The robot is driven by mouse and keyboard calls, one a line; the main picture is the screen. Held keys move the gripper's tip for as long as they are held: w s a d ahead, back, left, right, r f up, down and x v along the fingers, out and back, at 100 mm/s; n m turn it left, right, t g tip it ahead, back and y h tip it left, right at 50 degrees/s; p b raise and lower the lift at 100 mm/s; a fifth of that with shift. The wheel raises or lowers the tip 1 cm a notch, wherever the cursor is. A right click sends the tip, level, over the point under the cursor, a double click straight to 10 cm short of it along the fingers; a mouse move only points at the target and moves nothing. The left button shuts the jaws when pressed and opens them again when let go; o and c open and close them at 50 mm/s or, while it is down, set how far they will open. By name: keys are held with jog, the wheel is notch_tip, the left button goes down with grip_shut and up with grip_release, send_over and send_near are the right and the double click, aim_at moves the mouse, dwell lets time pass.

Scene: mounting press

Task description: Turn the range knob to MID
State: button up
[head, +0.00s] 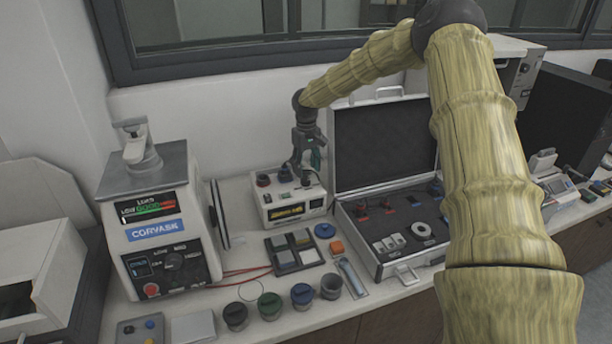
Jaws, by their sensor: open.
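A black knob (173,260) sits on the dark front panel of the press marked CORVASK (155,231), at the left. Small white labels surround it; they and the pointer are too small to read. I cannot tell which knob is the range knob. My gripper (297,178) is open and points down at the top of the cream box, near its right-hand knobs. Its fingers partly hide that area; contact is unclear.
An open case (378,279) with foam and parts stands right of the box. A tray of square pads (293,252), several lidded cups (269,305) and red cables (245,272) lie in front. The window wall is behind.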

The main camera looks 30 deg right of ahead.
aim_at(306, 180)
jog(key=shift+f+p, duration=0.65)
jog(key=shift+f, duration=1.8)
jog(key=shift+a, duration=0.1)
jog(key=c, duration=1)
